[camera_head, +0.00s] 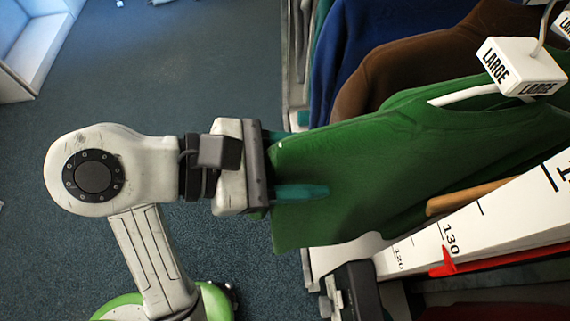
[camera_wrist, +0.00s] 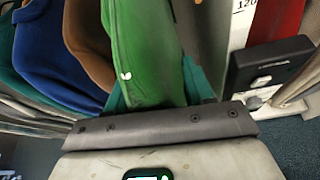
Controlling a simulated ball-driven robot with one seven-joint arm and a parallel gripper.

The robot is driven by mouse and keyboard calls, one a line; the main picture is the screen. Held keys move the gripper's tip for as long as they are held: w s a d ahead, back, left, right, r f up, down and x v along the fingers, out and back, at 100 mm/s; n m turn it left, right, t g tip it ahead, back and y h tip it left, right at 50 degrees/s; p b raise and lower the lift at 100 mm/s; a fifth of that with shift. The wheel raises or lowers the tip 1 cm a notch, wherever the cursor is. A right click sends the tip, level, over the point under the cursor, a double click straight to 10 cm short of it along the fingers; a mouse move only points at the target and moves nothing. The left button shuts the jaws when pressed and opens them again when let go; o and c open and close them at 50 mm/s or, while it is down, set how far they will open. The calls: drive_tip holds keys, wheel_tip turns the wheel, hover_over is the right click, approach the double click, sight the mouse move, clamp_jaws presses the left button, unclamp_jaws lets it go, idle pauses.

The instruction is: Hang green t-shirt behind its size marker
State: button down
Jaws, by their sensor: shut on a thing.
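The green t-shirt (camera_head: 365,165) hangs from a white hanger (camera_head: 465,94) at the right of the head view. My gripper (camera_head: 295,165) is at its left edge, with teal fingers on the cloth, shut on it. In the wrist view the green t-shirt (camera_wrist: 145,55) runs up from between my fingers (camera_wrist: 160,98). A white size marker reading LARGE (camera_head: 520,66) is at the upper right, just above the shirt's hanger. Whether the hanger hook sits on a rail is hidden.
A brown garment (camera_head: 415,60) and a blue garment (camera_head: 365,40) hang close behind the green shirt. A white measuring board (camera_head: 480,225) with a red pointer (camera_head: 443,264) and a dark box (camera_head: 355,290) stand below it. Open carpet (camera_head: 190,70) lies to the left.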

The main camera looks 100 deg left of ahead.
sight(375, 160)
drive_tip(key=shift+w+a+b, duration=0.65)
drive_tip(key=shift+w+b, duration=0.95)
drive_tip(key=shift+w, duration=1.15)
drive_tip(key=shift+w+a+b, duration=0.7)
drive_tip(key=shift+w+b, duration=0.9)
drive_tip(key=shift+w, duration=1.1)
drive_tip(key=shift+w+a+b, duration=0.65)
drive_tip(key=shift+w+b, duration=0.95)
drive_tip(key=shift+w, duration=1.15)
drive_tip(key=shift+w+f, duration=0.1)
drive_tip(key=shift+w, duration=0.15)
drive_tip(key=shift+w+a+f+p, duration=0.1)
drive_tip(key=shift+w+f+p, duration=0.25)
drive_tip(key=shift+f+p, duration=0.55)
drive_tip(key=shift+c, duration=1.7)
unclamp_jaws()
drive_tip(key=shift+f, duration=0.1)
drive_tip(key=v, duration=1)
drive_tip(key=shift+s, duration=0.35)
